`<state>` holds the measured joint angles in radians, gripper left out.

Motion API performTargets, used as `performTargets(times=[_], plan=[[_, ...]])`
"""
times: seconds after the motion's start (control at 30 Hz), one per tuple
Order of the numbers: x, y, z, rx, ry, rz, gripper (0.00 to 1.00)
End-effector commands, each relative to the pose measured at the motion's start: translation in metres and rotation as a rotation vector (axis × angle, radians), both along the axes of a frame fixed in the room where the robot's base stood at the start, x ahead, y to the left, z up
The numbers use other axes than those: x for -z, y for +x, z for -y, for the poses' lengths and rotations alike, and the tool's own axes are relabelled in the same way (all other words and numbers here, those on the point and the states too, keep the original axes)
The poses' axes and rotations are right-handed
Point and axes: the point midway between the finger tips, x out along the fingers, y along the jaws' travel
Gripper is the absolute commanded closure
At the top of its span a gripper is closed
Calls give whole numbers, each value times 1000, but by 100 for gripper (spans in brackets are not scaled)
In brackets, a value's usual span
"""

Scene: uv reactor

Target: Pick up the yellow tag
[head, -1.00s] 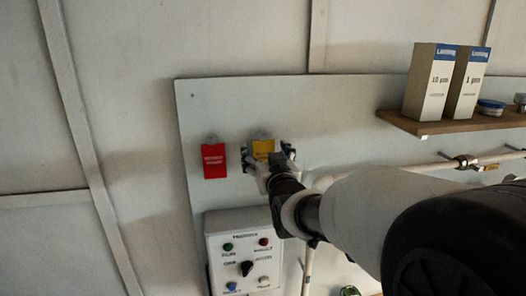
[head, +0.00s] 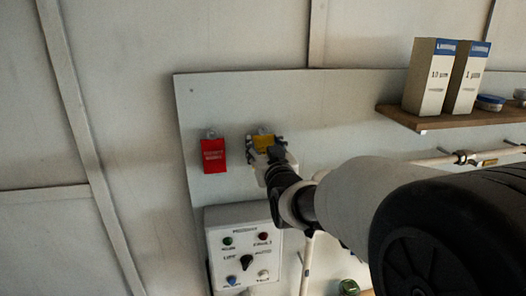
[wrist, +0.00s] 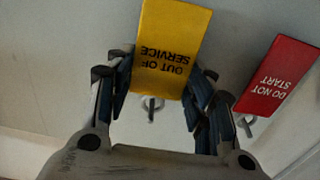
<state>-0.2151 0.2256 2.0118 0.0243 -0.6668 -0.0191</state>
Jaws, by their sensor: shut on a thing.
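The yellow tag (head: 263,142) hangs on the upper left of the wall panel in the head view. In the wrist view the yellow tag (wrist: 172,50) reads "OUT OF SERVICE" upside down, with a small metal hook (wrist: 152,105) at its end. My gripper (head: 268,147) is at the tag in the head view. In the wrist view my gripper (wrist: 160,85) has a finger on each side of the tag, shut on it. The tag is still at its hook.
A red tag (head: 213,156) reading "DO NOT START" (wrist: 282,78) hangs just left of the yellow one in the head view. A control box (head: 240,245) with buttons and a knob is below. A wooden shelf (head: 455,117) with two boxes is at the right.

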Motion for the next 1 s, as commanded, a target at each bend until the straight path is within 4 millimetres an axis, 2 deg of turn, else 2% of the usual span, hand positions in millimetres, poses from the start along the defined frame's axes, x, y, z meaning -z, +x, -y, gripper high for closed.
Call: performTargets(times=[0.37, 0.47, 0.67, 1.0], plan=[[-5, 0, 0, 0, 1, 3, 67], [-6, -10, 2, 0, 0, 2, 67], [-6, -49, 10, 0, 1, 4, 67], [-6, -131, 26, 0, 1, 4, 67]])
